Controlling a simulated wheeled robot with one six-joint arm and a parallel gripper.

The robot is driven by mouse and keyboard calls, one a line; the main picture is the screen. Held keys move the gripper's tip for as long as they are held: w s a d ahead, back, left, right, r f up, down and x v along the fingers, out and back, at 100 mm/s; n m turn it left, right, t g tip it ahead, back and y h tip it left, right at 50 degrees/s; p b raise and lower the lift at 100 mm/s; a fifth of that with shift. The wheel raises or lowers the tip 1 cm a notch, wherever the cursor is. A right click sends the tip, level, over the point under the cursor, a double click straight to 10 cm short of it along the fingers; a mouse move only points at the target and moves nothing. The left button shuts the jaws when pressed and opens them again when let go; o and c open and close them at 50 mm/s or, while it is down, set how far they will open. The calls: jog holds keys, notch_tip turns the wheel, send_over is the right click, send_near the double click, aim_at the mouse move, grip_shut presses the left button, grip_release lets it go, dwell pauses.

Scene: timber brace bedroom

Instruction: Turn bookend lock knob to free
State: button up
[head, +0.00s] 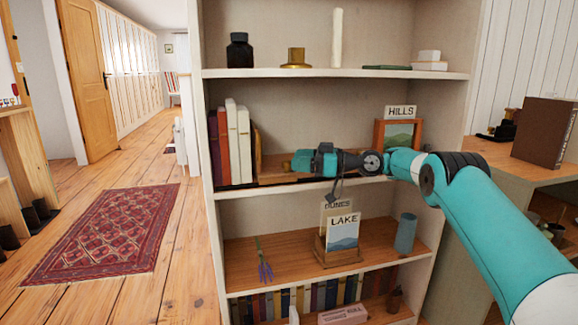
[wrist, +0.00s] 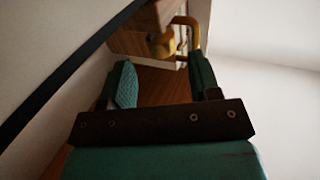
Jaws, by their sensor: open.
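On the middle shelf, a wooden bookend (head: 258,152) stands upright against the right end of a row of books (head: 231,145). My gripper (head: 292,163) reaches in from the right, level with the bookend, its fingers pointing left. In the wrist view my gripper (wrist: 160,62) is open, with nothing held between its two green fingers. A brass-yellow knob-like part (wrist: 162,45) shows just beyond the fingertips, apart from them, beside a curved brass piece (wrist: 186,22). I cannot make out the knob in the head view, nor read its setting.
A framed HILLS picture (head: 399,133) stands behind my wrist on the same shelf. The upper shelf (head: 335,74) is close above, bearing a dark jar (head: 239,50) and a brass holder (head: 296,58). Below are a LAKE picture (head: 343,233) and a blue-grey cylinder (head: 405,233).

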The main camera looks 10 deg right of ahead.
jog(key=b, duration=0.2)
jog(key=f+b, duration=0.1)
jog(key=b, duration=0.1)
jog(key=shift+d+f, duration=0.15)
jog(key=shift+d, duration=0.2)
jog(key=b, duration=0.4)
jog(key=shift+s+d+b, duration=0.2)
jog(key=shift+d+b, duration=0.1)
jog(key=shift+b, duration=0.05)
jog(key=shift+s+d+r+b, duration=0.2)
jog(key=shift+s+r+b, duration=0.05)
jog(key=shift+b, duration=0.95)
jog(key=shift+r, duration=0.15)
jog(key=shift+r, duration=0.1)
